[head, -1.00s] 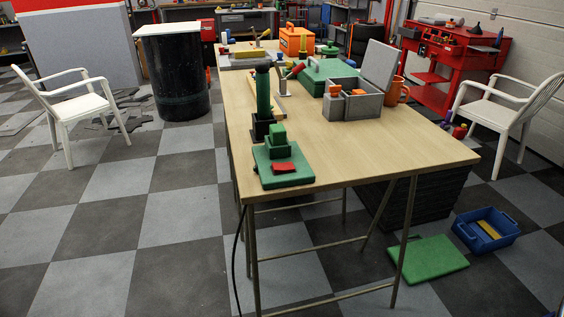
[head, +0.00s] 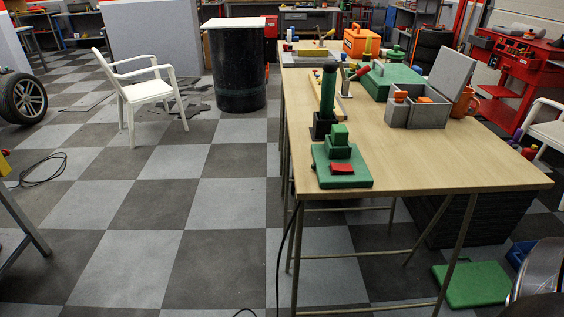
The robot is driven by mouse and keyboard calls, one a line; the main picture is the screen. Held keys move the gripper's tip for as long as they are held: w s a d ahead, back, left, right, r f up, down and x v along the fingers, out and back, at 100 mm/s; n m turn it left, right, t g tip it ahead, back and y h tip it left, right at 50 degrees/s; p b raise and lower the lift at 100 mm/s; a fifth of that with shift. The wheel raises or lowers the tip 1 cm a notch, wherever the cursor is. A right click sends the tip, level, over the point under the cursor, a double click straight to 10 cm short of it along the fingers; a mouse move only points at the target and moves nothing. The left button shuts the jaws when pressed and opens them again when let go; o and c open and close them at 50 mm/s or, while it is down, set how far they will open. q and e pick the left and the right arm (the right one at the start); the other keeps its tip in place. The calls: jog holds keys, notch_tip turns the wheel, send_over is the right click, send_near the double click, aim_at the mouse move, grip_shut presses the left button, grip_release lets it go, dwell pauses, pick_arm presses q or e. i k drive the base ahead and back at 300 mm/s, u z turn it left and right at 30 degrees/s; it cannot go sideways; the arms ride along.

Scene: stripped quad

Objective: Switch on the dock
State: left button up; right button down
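The likely dock is a green plate (head: 356,179) on the near left corner of the wooden table. A stepped green block (head: 339,143) stands on it, with a red rocker-like piece (head: 342,168) in front. The red piece looks tilted; I cannot tell whether it is on or off. A dark green cylinder (head: 328,88) stands upright in a black holder (head: 323,124) just behind the plate. Neither of my grippers shows in the head view.
The wooden table (head: 447,167) also carries a grey box (head: 431,113) with its lid up and a green case (head: 391,80). A white chair (head: 151,91) and black drum (head: 237,68) stand left of it.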

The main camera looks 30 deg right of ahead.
aim_at(336, 168)
jog(key=u, duration=0.2)
jog(key=i, duration=0.3)
jog(key=z, duration=1.3)
